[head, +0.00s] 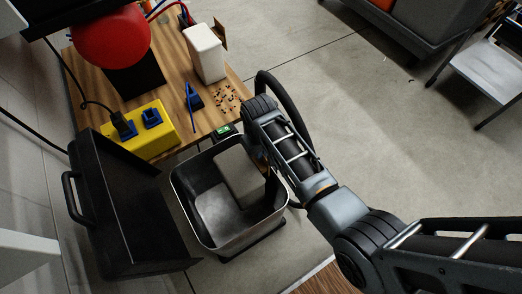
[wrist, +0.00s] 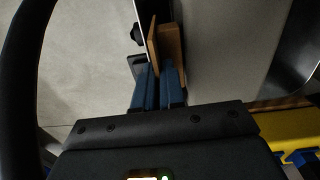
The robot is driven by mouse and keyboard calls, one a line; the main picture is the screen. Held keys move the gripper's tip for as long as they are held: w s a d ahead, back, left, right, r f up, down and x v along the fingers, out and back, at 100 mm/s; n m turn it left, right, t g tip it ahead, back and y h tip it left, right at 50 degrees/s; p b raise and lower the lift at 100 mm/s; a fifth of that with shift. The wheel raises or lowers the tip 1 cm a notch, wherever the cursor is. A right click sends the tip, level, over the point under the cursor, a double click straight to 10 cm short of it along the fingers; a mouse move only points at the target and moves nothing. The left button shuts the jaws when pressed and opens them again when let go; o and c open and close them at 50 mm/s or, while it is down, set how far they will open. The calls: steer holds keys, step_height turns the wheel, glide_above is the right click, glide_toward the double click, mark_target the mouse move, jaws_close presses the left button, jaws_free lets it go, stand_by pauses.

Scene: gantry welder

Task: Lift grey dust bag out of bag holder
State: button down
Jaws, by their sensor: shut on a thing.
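The grey dust bag (head: 240,174) is a pale grey block, tilted inside the open metal bag holder (head: 186,208). Its lower end is near the holder's floor and its upper end is by the rim nearest the table. My gripper (head: 258,150) is at the bag's upper right edge, partly hidden by my wrist. In the wrist view my blue fingers (wrist: 158,85) are close together, with brown pieces at their tips beside the bag's grey face (wrist: 222,50). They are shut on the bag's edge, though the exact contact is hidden.
A black open case or lid (head: 125,205) stands left of the holder. The wooden table (head: 175,80) behind carries a yellow box (head: 150,132), a white container (head: 205,53), a red ball-shaped thing (head: 110,38) and brown crumbs.

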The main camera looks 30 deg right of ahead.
step_height(320, 180, up, 16)
steer(key=p, duration=1.5)
steer(key=shift+f, duration=0.1)
stand_by(0.4)
